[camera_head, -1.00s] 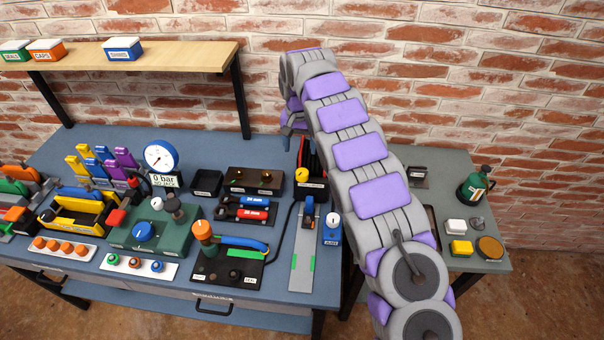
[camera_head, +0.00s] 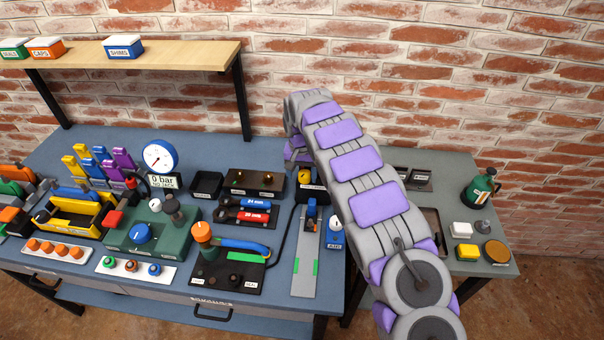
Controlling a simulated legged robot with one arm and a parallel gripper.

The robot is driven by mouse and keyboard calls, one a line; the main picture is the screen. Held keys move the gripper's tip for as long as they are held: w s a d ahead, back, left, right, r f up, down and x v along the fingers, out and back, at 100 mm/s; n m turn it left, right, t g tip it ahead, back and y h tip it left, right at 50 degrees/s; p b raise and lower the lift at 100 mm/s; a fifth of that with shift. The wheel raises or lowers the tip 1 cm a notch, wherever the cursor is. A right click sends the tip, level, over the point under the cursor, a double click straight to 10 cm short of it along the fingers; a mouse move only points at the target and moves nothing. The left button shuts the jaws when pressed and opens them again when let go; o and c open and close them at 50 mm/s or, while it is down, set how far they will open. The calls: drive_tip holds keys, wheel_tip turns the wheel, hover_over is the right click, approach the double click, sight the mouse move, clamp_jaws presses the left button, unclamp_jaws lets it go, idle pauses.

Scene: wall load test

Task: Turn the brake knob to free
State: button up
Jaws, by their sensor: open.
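No label reading "brake" is legible, so I cannot tell which knob is the brake knob. A blue knob (camera_head: 141,233) with a white pointer mark sits on the green box (camera_head: 117,240). An orange-topped knob (camera_head: 202,232) stands on a black plate (camera_head: 247,282) with small labels I cannot read. A yellow knob (camera_head: 305,176) is on a dark box at the bench's right end, partly behind my arm. My gripper (camera_head: 293,164) is open above the back right of the bench, close to that box. My arm hides most of it, and I see no contact.
A gauge (camera_head: 160,156) stands at the back of the blue bench. A grey rail (camera_head: 305,266) and a small blue block (camera_head: 335,234) lie near my arm. A wooden shelf (camera_head: 190,53) with bins hangs at upper left. A side table with a green canister (camera_head: 478,187) is at right.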

drive_tip(key=shift+d+r, duration=0.1)
drive_tip(key=shift+d, duration=0.5)
drive_tip(key=c, duration=0.5)
drive_tip(key=shift+a, duration=0.3)
drive_tip(key=c, duration=0.6)
drive_tip(key=shift+o, duration=0.2)
drive_tip(key=shift+d+n+p, duration=0.1)
drive_tip(key=shift+n+p, duration=0.2)
drive_tip(key=shift+p, duration=0.05)
drive_tip(key=n+p, duration=0.2)
drive_tip(key=shift+s+r+p, duration=0.1)
drive_tip(key=shift+r+p, duration=0.05)
drive_tip(key=shift+p, duration=0.25)
drive_tip(key=shift+n+p, duration=1.25)
drive_tip(key=shift+n, duration=0.35)
